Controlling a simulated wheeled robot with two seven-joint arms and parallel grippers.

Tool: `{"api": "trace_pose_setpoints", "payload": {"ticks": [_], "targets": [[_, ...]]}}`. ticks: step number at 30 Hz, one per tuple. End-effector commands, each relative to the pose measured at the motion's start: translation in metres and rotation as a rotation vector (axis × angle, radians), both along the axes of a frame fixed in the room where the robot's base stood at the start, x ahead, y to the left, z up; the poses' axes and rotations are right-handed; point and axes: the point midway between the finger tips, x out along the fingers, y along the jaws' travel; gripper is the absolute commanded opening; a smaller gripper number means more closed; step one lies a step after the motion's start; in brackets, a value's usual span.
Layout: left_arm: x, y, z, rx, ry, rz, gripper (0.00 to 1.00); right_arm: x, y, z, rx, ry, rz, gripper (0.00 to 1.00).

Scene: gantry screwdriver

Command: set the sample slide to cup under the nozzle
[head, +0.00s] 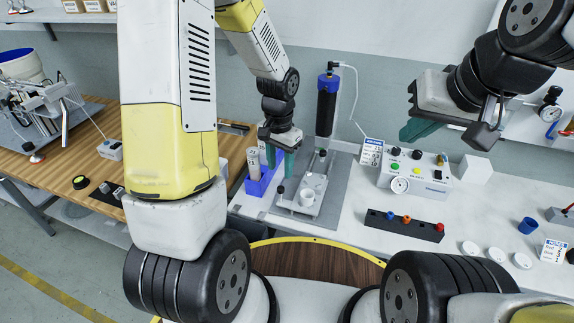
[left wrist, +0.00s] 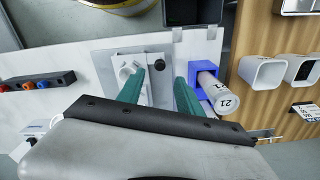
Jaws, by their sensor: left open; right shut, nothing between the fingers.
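The sample slide is a pale plate on a grey base (head: 335,205), with a white cup (head: 307,196) on it. A small black knob (head: 281,189) sits at the slide's left side; it also shows in the left wrist view (left wrist: 160,64). The dispenser, a black barrel with a blue cap (head: 327,105), stands behind; the cup appears nearer to me than its lower end. My left gripper (head: 280,160) is open, above and behind the knob, between rack and slide. In the left wrist view its teal fingers (left wrist: 159,80) are apart and empty. My right gripper (head: 418,132) is shut and empty, raised at right.
A blue rack (head: 262,181) with labelled tubes stands just left of the slide. A control box (head: 415,175) with buttons and gauge is at right. A black strip with coloured knobs (head: 404,225), white discs (head: 496,254) and a blue cup (head: 528,226) lie further right.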

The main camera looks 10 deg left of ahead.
Motion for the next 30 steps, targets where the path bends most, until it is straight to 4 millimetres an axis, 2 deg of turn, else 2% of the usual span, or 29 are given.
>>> {"api": "trace_pose_setpoints", "payload": {"ticks": [13,18,25,26,30], "targets": [[-0.001,0.000,-0.064,0.001,0.003,-0.002,0.43,0.000,0.000,0.000,0.000,0.000,0.000,0.00],[-0.001,0.000,-0.074,0.000,0.001,0.000,0.43,0.000,0.000,0.000,0.000,0.000,0.000,0.00],[0.000,0.000,-0.075,0.000,0.000,0.001,0.43,0.000,0.000,0.000,0.000,0.000,0.000,0.00],[0.000,0.000,-0.075,0.000,0.000,0.001,0.41,0.000,0.000,0.000,0.000,0.000,0.000,0.00],[0.000,0.000,-0.075,0.000,0.000,0.001,0.13,0.000,0.000,0.000,0.000,0.000,0.000,0.00]]}}
